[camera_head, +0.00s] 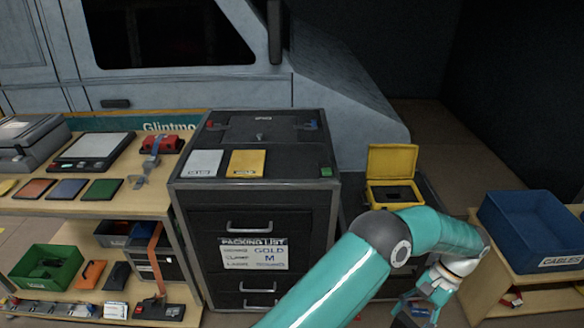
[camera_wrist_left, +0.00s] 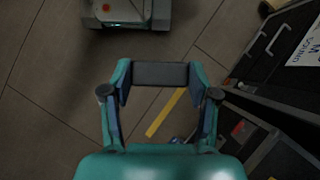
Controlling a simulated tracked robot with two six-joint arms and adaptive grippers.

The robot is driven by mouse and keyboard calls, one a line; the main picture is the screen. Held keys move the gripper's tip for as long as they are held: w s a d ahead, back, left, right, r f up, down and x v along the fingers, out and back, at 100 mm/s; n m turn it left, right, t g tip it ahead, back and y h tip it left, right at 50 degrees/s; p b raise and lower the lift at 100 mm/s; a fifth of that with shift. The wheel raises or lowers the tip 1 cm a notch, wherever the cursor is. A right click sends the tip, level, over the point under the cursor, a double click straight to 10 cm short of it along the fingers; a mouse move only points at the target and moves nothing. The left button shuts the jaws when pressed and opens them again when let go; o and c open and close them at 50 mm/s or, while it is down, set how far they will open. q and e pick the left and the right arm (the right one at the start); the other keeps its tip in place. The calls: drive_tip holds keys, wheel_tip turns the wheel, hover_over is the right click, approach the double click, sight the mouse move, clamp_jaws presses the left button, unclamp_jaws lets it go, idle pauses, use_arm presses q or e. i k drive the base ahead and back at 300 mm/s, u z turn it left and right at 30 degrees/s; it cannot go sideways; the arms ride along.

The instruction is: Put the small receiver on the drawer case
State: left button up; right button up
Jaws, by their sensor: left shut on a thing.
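The drawer case (camera_head: 253,228) is a tall black cabinet with several handled drawers and a packing list on its front. Its handles and part of the label also show at the right of the left wrist view (camera_wrist_left: 262,62). My left gripper (camera_head: 415,312) is low, right of the drawer case and apart from it. In the left wrist view its two fingers are shut on a dark flat block (camera_wrist_left: 160,73), which I take as the small receiver. The block is hard to make out in the head view. My right gripper is not in view.
On the case top lie a white card (camera_head: 203,163), a gold card (camera_head: 247,163) and a small green block (camera_head: 326,171). An open yellow box (camera_head: 391,170) stands to its right. A blue bin (camera_head: 535,228) is far right, and a cluttered wooden table (camera_head: 150,195) is left.

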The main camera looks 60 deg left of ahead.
sight(274, 162)
drive_tip(key=u, duration=0.05)
drive_tip(key=k, duration=0.65)
drive_tip(key=u, duration=0.8)
drive_tip(key=i, duration=0.9)
drive_tip(key=u, duration=0.2)
